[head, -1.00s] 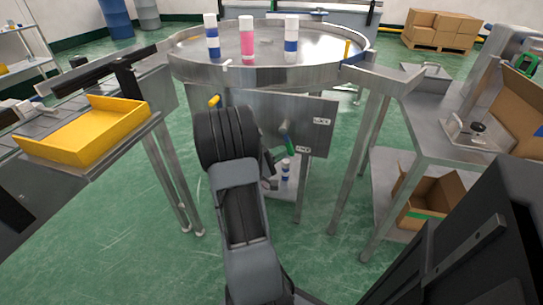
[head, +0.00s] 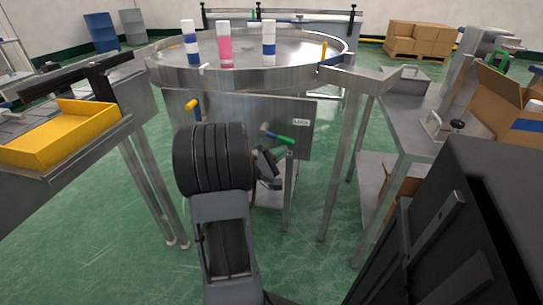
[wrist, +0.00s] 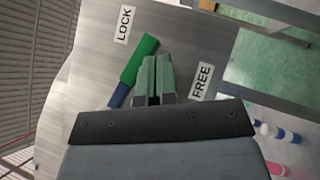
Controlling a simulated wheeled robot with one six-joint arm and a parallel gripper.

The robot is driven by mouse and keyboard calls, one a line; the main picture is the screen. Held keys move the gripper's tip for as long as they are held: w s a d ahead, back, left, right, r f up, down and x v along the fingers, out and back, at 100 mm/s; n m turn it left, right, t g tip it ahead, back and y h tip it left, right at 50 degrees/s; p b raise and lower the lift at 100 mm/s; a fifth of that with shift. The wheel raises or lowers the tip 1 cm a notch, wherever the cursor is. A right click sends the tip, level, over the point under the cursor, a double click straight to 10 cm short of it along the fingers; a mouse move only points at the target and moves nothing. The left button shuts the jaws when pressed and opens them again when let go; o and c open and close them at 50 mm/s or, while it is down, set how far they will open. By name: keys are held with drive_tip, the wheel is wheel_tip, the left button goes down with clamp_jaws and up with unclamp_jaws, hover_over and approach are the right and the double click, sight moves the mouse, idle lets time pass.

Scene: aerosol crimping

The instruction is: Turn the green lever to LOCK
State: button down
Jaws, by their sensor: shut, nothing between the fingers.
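The green lever (head: 279,137) is on the front panel under the round table. It slants right and slightly down, its green end just below the LOCK label (head: 301,122). In the wrist view the green lever (wrist: 140,60) has a blue base and points between the LOCK label (wrist: 124,25) and the FREE label (wrist: 202,80), nearer LOCK. My gripper (wrist: 154,72) is shut and empty, beside the green handle on its FREE side. I cannot tell for certain whether they touch. In the head view my gripper (head: 283,156) is just below the lever, partly hidden by my arm.
A yellow-handled lever (head: 192,104) sticks out at the panel's left. The round table (head: 300,48) above carries several cans. A yellow tray (head: 62,135) stands on the left conveyor, and a workbench (head: 405,118) stands at right. Table legs flank the panel.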

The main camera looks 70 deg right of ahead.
drive_tip(key=shift+s+r, duration=0.45)
drive_tip(key=shift+r, duration=0.25)
drive_tip(key=shift+s+r, duration=0.1)
drive_tip(key=shift+r, duration=0.05)
idle(0.3)
drive_tip(key=a+f+b, duration=0.4)
drive_tip(key=a+f, duration=0.3)
drive_tip(key=f, duration=0.4)
drive_tip(key=shift+s, duration=0.15)
idle(0.8)
